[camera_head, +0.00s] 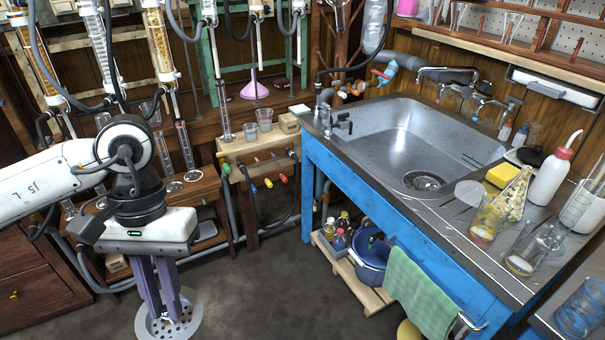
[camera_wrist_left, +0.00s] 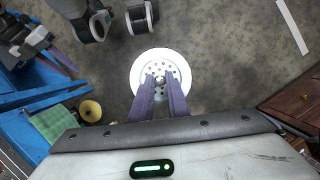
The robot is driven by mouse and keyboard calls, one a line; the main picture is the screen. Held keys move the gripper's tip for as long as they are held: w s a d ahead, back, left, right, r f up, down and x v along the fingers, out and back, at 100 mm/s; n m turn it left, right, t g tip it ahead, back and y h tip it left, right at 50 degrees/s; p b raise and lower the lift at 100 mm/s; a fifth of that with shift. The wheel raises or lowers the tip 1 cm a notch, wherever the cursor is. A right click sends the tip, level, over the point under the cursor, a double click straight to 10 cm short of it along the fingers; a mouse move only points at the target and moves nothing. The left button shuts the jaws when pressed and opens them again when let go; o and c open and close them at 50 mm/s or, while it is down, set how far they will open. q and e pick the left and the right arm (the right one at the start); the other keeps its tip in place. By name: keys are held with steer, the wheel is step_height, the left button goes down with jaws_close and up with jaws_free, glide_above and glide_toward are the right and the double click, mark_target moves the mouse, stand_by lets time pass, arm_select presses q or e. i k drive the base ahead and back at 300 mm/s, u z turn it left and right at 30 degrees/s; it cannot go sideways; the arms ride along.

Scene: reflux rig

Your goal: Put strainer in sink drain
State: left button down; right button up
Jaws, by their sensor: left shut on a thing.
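The strainer is a pale round metal disc with holes and a small centre knob. It shows low at the left in the head view (camera_head: 187,322) and at the centre of the left wrist view (camera_wrist_left: 159,63). My left gripper (camera_head: 170,318) is shut on its knob and holds it over the floor, left of the sink; its purple fingers also show in the left wrist view (camera_wrist_left: 160,88). The steel sink (camera_head: 375,145) sits in a blue counter. The dark round drain (camera_head: 424,181) lies in the basin floor.
The blue counter's front edge (camera_head: 385,225) stands between the strainer and the basin. Taps (camera_head: 470,90) rise behind the sink. Glassware, a yellow sponge (camera_head: 502,175) and a wash bottle (camera_head: 550,175) crowd its right side. A green towel (camera_head: 420,290) hangs in front.

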mark_target(425, 189)
steer(key=u, duration=0.7)
steer(key=i, duration=1.55)
steer(key=z, duration=3.15)
steer(key=i, duration=0.5)
steer(key=z, duration=0.05)
